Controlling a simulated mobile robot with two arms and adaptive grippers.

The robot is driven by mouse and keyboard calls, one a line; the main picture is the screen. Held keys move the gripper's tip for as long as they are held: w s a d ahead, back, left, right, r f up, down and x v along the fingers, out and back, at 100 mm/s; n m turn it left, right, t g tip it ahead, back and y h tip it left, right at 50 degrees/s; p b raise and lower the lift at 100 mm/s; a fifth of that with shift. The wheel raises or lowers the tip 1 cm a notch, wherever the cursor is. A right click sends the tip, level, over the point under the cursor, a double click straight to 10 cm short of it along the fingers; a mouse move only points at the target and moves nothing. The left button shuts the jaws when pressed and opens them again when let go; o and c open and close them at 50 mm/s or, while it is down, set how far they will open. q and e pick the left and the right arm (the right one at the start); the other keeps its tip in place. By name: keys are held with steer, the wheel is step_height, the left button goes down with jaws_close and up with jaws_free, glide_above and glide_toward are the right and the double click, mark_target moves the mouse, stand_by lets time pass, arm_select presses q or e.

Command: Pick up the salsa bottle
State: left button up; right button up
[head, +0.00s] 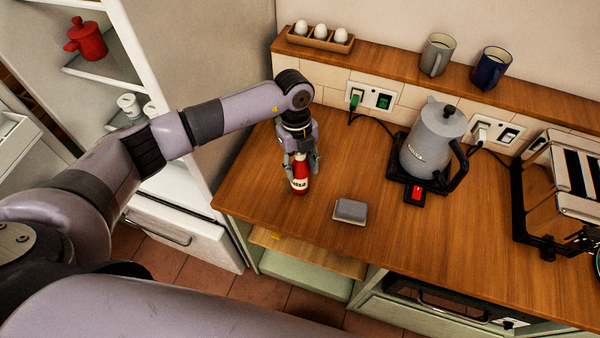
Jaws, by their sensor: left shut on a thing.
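The salsa bottle (299,185) is small and red with a pale label. It stands upright at the left end of the wooden counter, near its front edge. My left gripper (301,168) points down over it and is shut on its upper part, with a finger on each side. The fingers and palm hide the bottle's top. I cannot tell whether its base touches the counter. My right gripper is not in view.
A grey box-like item (350,211) lies right of the bottle. A grey kettle (430,140) and a toaster (565,190) stand further right. A shelf (390,78) behind holds an egg tray (318,42) and two mugs. The counter (250,185) around the bottle is mostly clear.

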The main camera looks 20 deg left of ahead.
arm_select(q)
steer(key=c, duration=0.7)
steer(key=shift+o, duration=0.2)
steer(key=shift+r, duration=0.1)
